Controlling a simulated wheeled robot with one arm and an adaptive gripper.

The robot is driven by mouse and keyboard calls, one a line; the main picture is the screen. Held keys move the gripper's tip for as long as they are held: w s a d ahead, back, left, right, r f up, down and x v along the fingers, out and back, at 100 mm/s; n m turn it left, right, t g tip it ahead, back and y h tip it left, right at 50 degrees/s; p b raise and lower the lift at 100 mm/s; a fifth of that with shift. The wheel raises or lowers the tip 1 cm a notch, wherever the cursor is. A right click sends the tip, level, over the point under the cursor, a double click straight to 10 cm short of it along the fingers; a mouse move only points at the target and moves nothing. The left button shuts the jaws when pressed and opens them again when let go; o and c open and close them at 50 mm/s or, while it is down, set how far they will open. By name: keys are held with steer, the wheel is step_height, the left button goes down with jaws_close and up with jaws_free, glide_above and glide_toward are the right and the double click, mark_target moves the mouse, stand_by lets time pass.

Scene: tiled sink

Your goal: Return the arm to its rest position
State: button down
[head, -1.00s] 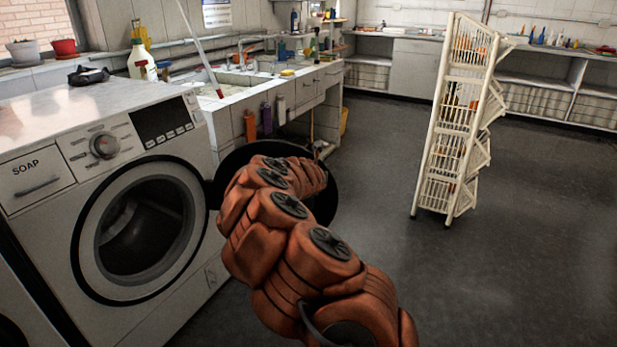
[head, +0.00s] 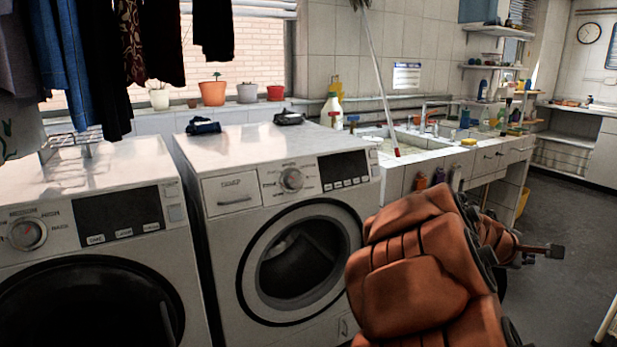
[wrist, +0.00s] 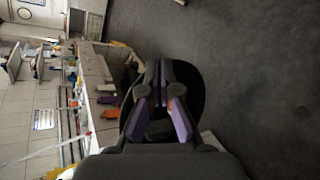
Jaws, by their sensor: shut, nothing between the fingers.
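My orange, padded arm reaches in from the lower right of the head view and bends out to the right. My gripper (head: 548,251) is at its end, over the dark floor beside the sink unit. In the wrist view my gripper (wrist: 158,80) shows its dark fingers with purple pads. The fingers are shut with nothing between them. The rest of the arm's lower part is cut off by the frame edge.
A washing machine (head: 217,230) stands close left of my arm, with another (head: 88,210) farther left. The tiled sink unit (head: 450,165) lies behind the arm. Dark floor (head: 570,225) is free at right. A round black thing (wrist: 196,92) is behind the fingers.

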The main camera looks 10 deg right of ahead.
steer(key=s+a+f+m+g+y, duration=0.25)
steer(key=s+a+f+y, duration=0.2)
steer(key=s+a, duration=0.6)
steer(key=s+a+f+m+g+y, duration=0.1)
steer(key=s+a+f+m+y, duration=0.3)
steer(key=a, duration=1.1)
steer(key=s+a+f+m+g+y, duration=0.1)
steer(key=s+a+f+y, duration=0.3)
steer(key=s+a+f, duration=0.55)
steer(key=a+r+p, duration=0.2)
steer(key=r+p, duration=0.8)
steer(key=r, duration=0.3)
steer(key=a+r+p, duration=0.1)
steer(key=r+p, duration=1)
steer(key=r, duration=0.2)
steer(key=shift+s+a+r, duration=0.25)
steer(key=shift+s+a, duration=0.05)
steer(key=shift+a, duration=0.05)
steer(key=shift+d+t, duration=0.15)
steer(key=shift+t, duration=0.1)
